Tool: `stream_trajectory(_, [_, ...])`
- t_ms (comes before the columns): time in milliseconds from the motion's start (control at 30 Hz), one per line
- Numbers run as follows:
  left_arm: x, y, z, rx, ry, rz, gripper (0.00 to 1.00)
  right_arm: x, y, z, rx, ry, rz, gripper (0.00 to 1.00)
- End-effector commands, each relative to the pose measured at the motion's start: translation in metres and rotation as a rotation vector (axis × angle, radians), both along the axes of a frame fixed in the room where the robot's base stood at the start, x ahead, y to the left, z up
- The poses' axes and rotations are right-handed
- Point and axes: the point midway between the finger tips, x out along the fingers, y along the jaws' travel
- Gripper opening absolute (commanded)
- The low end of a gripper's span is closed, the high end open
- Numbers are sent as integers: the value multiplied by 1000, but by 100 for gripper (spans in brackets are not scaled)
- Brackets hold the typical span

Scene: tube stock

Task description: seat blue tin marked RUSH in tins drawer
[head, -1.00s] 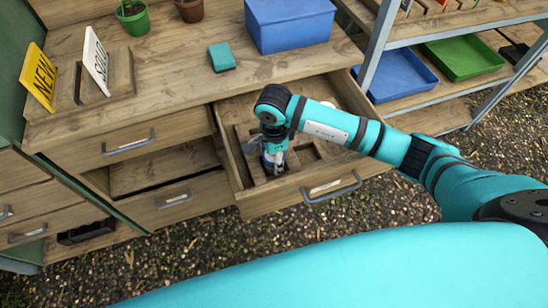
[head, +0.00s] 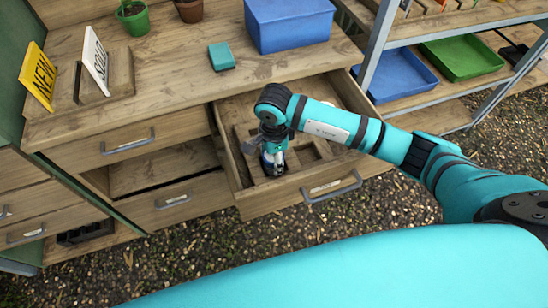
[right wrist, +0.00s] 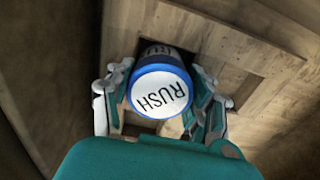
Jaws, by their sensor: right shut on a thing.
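The blue tin (right wrist: 160,84) has a white lid marked RUSH, facing the camera in the right wrist view. My right gripper (right wrist: 163,97) is shut on it, with a finger on each side. In the head view the right gripper (head: 273,158) points down into the open tins drawer (head: 325,183), and a bit of the blue tin (head: 267,166) shows below it. The tin is at a square opening in the drawer's wooden insert (right wrist: 225,50). How deep it sits is hidden. My left gripper is not in view.
A blue box (head: 290,25) and a small teal case (head: 221,56) stand on the bench top above the drawer. A white round thing (head: 327,104) is at the drawer's back. NEW (head: 38,77) and SOLD-like (head: 95,60) signs stand at left.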

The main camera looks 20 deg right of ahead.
Motion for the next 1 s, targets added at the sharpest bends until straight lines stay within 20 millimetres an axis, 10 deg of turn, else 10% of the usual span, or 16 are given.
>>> stream_trajectory(67, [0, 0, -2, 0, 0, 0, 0, -6, 0, -11, -6, 17, 0, 16])
stream_trajectory(100, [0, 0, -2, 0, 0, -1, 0, -6, 0, -11, -5, 16, 0, 58])
stream_trajectory(300, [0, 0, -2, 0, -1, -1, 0, -7, 0, -11, -7, 19, 1, 81])
stream_trajectory(733, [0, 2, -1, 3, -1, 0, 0, -5, 0, -2, -4, 13, 3, 81])
stream_trajectory(1000, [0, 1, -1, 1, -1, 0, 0, -3, 0, 51, -3, 5, 3, 81])
